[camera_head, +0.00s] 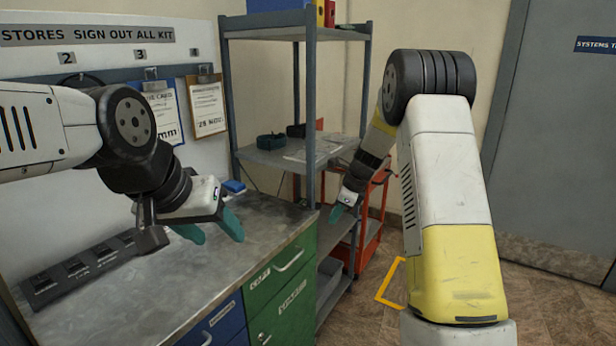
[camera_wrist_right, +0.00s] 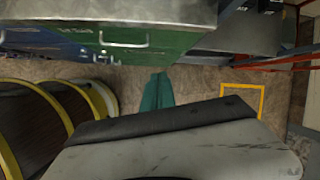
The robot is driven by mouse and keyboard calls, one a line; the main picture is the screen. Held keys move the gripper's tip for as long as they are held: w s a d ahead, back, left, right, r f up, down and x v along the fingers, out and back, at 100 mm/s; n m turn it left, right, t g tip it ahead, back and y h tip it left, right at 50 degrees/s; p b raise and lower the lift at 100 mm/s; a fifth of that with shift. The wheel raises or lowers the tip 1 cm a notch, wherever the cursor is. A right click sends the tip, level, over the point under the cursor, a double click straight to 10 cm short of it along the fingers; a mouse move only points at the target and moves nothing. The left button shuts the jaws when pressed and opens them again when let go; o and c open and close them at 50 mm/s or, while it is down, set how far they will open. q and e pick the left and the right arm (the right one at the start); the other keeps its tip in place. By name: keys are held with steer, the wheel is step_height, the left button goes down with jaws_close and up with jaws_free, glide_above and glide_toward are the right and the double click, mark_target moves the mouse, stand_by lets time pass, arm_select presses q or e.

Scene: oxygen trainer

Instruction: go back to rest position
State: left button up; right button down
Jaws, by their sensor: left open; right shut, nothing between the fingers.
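My left gripper (camera_head: 212,232) hangs over the grey metal worktop (camera_head: 262,218), its two teal fingers spread apart with nothing between them. My right arm reaches in from the right of the head view and bends down at its far end. My right gripper (camera_head: 337,213) is in front of the shelf unit, past the right end of the worktop. In the right wrist view its teal fingers (camera_wrist_right: 157,92) are together and empty, pointing out over the brown floor. No object is held by either gripper.
A black slotted rack (camera_head: 80,272) lies on the worktop at left. Green drawers (camera_head: 283,290) are below. A metal shelf unit (camera_head: 309,100) and a red trolley (camera_head: 372,225) stand behind. A yellow floor marking (camera_head: 388,284) and a grey door (camera_head: 560,140) are at right. Yellow-edged drums (camera_wrist_right: 60,120) are at left in the wrist view.

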steer(key=s+d+r+n+t, duration=0.1)
steer(key=s+d+r+n, duration=0.1)
steer(key=s+r+n, duration=1.1)
steer(key=s+d+r+n+t, duration=0.1)
steer(key=s+r+n, duration=0.2)
steer(key=s, duration=0.8)
steer(key=s+d+r+n+t+h, duration=0.1)
steer(key=s+r+n, duration=0.2)
steer(key=s, duration=0.9)
steer(key=shift+d+n+h, duration=0.2)
steer(key=shift+n+h, duration=0.1)
steer(key=shift+n, duration=1.2)
steer(key=shift+r, duration=0.1)
